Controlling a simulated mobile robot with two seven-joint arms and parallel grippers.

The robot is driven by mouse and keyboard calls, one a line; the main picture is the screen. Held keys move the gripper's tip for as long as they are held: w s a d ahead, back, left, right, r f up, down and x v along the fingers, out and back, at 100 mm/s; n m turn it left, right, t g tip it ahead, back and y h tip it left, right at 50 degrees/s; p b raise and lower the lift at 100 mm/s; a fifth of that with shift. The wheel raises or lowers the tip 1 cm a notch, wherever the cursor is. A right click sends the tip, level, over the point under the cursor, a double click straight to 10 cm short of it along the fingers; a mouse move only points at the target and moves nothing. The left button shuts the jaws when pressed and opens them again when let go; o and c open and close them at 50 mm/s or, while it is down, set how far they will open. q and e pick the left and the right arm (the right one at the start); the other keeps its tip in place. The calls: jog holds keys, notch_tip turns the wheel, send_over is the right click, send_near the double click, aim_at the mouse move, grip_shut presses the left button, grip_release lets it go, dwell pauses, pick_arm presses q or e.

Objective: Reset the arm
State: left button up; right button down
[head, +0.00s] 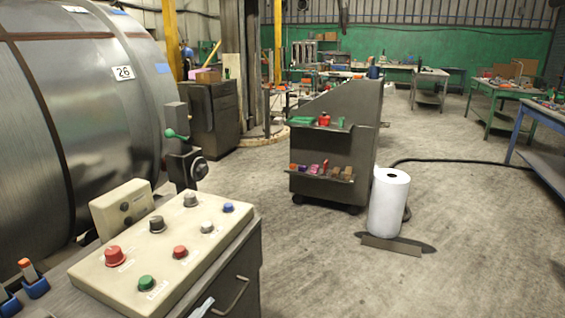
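Neither of my grippers shows in the head view. A beige control panel (178,254) with a sloped top stands close at the lower left. It carries a large red button (114,255), a smaller red button (180,252), a green button (146,283), a blue button (228,207) and several dark or grey knobs (157,224). Behind it is a dark post with a green-knobbed lever (175,135) and a black round knob (199,168). I cannot tell which part is the arm.
A large metal cylinder (75,120) marked 26 fills the left. A dark cart (335,145) with small items on its shelves stands mid-floor, beside a white roll (389,202). A black cable (450,160) crosses the floor. Workbenches (505,105) line the right. Floor at lower right is clear.

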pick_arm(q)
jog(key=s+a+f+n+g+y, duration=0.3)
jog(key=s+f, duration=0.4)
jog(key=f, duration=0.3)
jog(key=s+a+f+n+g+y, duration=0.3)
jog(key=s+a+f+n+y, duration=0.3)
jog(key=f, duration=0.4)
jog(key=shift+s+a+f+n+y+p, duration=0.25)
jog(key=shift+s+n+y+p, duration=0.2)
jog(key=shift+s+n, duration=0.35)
